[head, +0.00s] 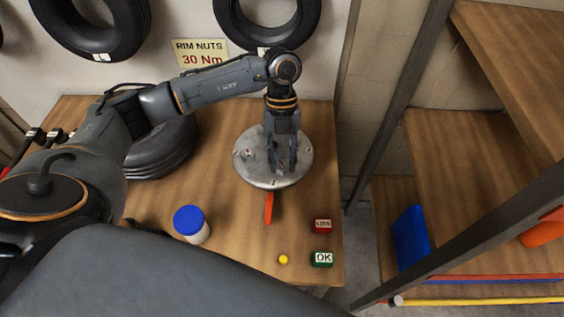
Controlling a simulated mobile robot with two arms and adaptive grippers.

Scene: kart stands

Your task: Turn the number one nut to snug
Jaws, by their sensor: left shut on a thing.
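A round grey metal rim (250,173) lies on the wooden bench with small nuts on its face, one at its left (246,153). My left gripper (280,168) reaches down onto the right-centre of the rim, shut on what looks like a nut. Its fingers hide that nut and any number on it. An orange pointer or handle (268,207) sticks out from the rim's front edge. My right gripper is not in view.
A blue-lidded white jar (191,223), a yellow knob (283,259), a red labelled block (322,226) and a green OK block (322,258) stand on the front of the bench (240,250). Stacked tyres (160,150) sit left. The wall sign (201,53) reads RIM NUTS 30 Nm. Shelves (470,190) stand right.

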